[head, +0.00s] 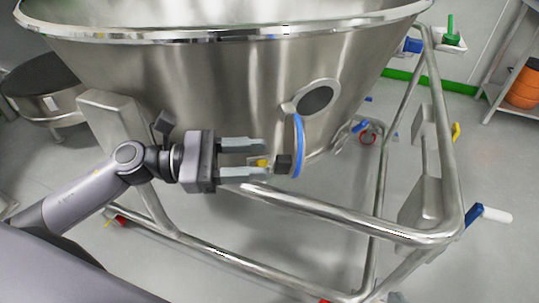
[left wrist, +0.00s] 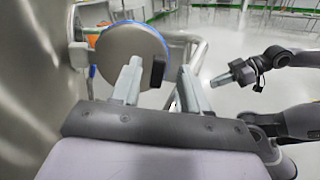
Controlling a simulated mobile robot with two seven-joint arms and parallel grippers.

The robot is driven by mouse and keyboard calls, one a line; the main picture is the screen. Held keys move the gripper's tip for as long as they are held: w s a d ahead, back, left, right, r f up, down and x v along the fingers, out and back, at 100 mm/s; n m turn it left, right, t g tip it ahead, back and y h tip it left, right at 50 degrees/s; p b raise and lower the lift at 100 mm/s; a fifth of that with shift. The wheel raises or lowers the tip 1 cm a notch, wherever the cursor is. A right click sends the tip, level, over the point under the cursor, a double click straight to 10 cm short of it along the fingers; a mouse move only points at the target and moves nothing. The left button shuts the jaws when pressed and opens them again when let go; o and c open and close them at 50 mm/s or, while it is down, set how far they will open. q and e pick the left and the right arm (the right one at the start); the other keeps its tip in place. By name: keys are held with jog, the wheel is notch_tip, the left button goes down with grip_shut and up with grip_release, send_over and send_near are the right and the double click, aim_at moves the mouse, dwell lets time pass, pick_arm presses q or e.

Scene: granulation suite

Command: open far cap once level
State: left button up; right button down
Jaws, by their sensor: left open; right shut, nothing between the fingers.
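The cap (head: 299,146) is a disc with a blue rim, standing out from the steel vessel wall and seen nearly edge-on in the head view. Its black handle (head: 283,163) faces my left gripper (head: 265,158). In the left wrist view the cap's grey face (left wrist: 125,45) shows, with the black handle (left wrist: 157,71) ahead of and between the fingertips. My left gripper is open, its fingertips just short of the handle. A dark oval port (head: 316,100) in a metal ring sits above the cap. My right gripper (left wrist: 232,76) is shut and empty, away at the right in the left wrist view.
The steel vessel (head: 210,80) fills the upper middle. A round steel container (head: 45,92) stands at left. Orange tubs (head: 523,85) sit on a shelf at far right. Floor shows between the rails.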

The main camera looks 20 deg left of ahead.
aim_at(276, 159)
pick_arm(q)
jog(key=shift+x, duration=1.7)
grip_shut()
